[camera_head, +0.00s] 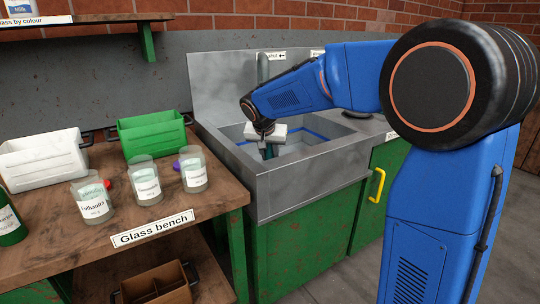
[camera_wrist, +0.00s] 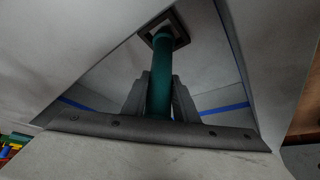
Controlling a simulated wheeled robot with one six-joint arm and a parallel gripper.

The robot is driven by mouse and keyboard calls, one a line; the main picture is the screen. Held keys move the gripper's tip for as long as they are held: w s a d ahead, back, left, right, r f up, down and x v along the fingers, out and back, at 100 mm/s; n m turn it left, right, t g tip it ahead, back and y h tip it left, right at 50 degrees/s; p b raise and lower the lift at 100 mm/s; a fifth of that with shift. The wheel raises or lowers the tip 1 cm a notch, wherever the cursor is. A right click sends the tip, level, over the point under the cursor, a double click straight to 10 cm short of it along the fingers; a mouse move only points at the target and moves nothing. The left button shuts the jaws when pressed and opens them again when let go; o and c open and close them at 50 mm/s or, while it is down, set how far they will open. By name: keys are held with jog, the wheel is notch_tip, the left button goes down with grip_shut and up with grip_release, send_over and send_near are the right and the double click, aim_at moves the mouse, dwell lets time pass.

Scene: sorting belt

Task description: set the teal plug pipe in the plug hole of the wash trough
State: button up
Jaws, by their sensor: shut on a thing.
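The teal plug pipe (camera_wrist: 160,75) is held upright between the fingers of my gripper (camera_head: 267,134). In the wrist view its far end overlaps the dark square plug hole (camera_wrist: 179,29). I cannot tell whether that end is inside the hole or just above it. In the head view only a short teal piece of the pipe (camera_head: 268,151) shows below my gripper. My gripper is down inside the grey metal wash trough (camera_head: 262,186), towards its left side. The trough floor around the hole is partly hidden by my gripper and the front wall.
A grey-green upright pipe (camera_head: 262,68) stands behind my gripper. Left of the trough, the glass bench (camera_head: 190,217) carries a white bin (camera_head: 45,160), a green bin (camera_head: 152,134) and several labelled jars. A blue line (camera_wrist: 225,109) runs around the trough's inside.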

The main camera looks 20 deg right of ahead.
jog(key=shift+f, duration=0.55)
dwell(0.5)
jog(key=o, duration=1)
jog(key=shift+c, duration=0.2)
jog(key=v, duration=1.7)
jog(key=shift+r, duration=0.2)
jog(key=s+d+f+n+y, duration=0.1)
jog(key=s+d+f, duration=0.2)
jog(key=s, duration=0.9)
jog(key=s+d+f+n+y, duration=0.1)
jog(key=s+d+f, duration=0.3)
jog(key=s+f, duration=0.5)
jog(key=s+d+f+n, duration=0.3)
jog(key=s+f, duration=0.4)
jog(key=s, duration=0.7)
jog(key=shift+s+d+g+y, duration=0.3)
jog(key=shift+s+d+y, duration=0.1)
jog(key=shift+d, duration=0.1)
